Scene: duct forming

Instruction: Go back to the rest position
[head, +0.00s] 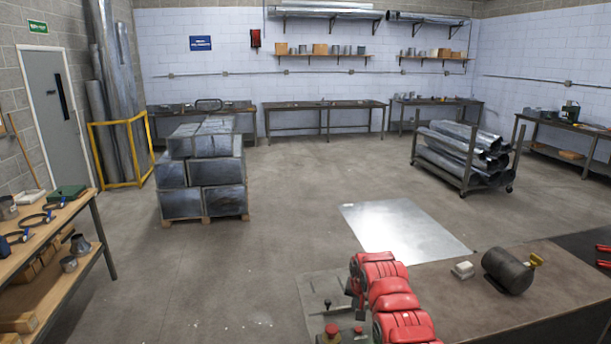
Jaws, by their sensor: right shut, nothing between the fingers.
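My right arm comes up from the bottom edge in the head view as red, rounded segments. My left gripper and left arm are not in view.
A grey plate with red knobs (331,331) lies close by my right arm. A small white block (463,270), a dark cylinder (508,269) and red handles (603,256) lie farther right. A metal sheet (405,230) is beyond the bench.

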